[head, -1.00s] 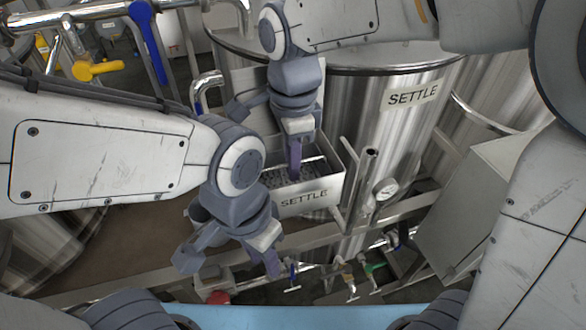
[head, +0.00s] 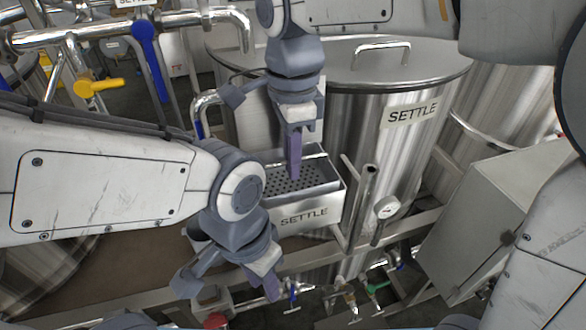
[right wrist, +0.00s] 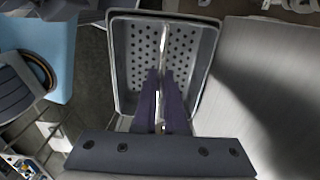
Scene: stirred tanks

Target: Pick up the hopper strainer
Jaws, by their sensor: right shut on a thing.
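The hopper strainer is a grey metal tray with a perforated floor (head: 272,180). In the head view it sits in or just above the box-shaped hopper marked SETTLE (head: 304,217); how far it is raised I cannot tell. My right gripper (head: 295,172) points down over it. In the right wrist view the strainer (right wrist: 188,52) lies below the gripper (right wrist: 163,80), whose fingers are shut on its bar-like handle (right wrist: 163,40). My left gripper (head: 268,288) hangs in front of the hopper, apart from it; its finger gap is not clear.
A large steel tank marked SETTLE (head: 385,150) stands right behind the hopper, with a pressure gauge (head: 387,209) and an upright pipe beside it. A grey cabinet (head: 475,220) is at right. Pipes with blue and yellow valve handles (head: 97,86) fill the upper left.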

